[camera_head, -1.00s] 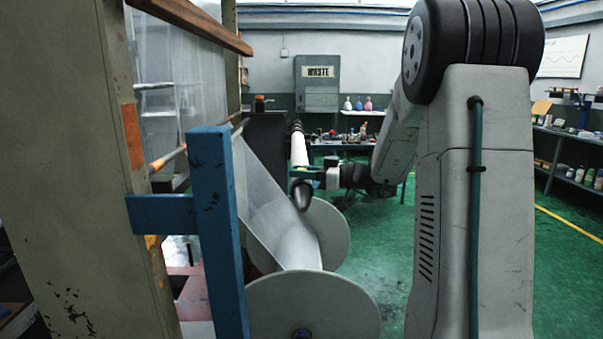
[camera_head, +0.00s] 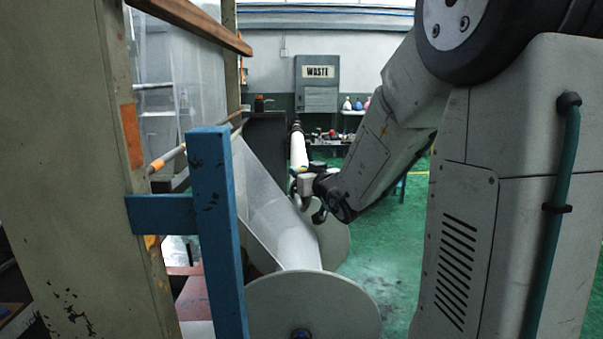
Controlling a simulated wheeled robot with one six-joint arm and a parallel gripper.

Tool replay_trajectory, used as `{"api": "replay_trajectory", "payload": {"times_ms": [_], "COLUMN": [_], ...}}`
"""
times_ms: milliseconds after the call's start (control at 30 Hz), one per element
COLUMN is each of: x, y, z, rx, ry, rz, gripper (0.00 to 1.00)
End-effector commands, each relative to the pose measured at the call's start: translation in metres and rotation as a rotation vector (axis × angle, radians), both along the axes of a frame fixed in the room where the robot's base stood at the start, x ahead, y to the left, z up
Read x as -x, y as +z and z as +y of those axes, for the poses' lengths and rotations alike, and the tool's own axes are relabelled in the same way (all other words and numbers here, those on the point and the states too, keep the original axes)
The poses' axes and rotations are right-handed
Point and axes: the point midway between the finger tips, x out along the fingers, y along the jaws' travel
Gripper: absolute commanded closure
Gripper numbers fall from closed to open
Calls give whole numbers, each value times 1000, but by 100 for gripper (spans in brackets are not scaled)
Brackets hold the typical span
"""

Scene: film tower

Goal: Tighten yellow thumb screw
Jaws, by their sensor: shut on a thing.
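My gripper (camera_head: 297,182) is small and far off, at the lower end of the white tube (camera_head: 298,150), beside the clear film web. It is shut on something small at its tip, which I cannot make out. I cannot pick out the yellow thumb screw as a separate thing; it is too small or hidden by the gripper. My wrist and arm come in from the right.
Film (camera_head: 270,205) slopes down to a large roll with pale round flanges (camera_head: 315,307) close below the gripper. A blue post (camera_head: 215,235) and a beige panel (camera_head: 70,170) stand at the left. Green floor (camera_head: 390,250) is free between the roll and my arm.

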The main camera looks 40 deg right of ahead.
Motion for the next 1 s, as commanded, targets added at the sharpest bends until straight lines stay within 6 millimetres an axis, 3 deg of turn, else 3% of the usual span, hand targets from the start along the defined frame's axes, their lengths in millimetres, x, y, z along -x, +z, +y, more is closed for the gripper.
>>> {"api": "replay_trajectory", "payload": {"times_ms": [333,967,1000], "x": [0,0,0], "y": [1,1,1], "z": [-1,-2,-2], "rx": [0,1,1], "ry": [-101,-112,-112], "rz": [-1,-2,-2], "gripper": [99,99,65]}}
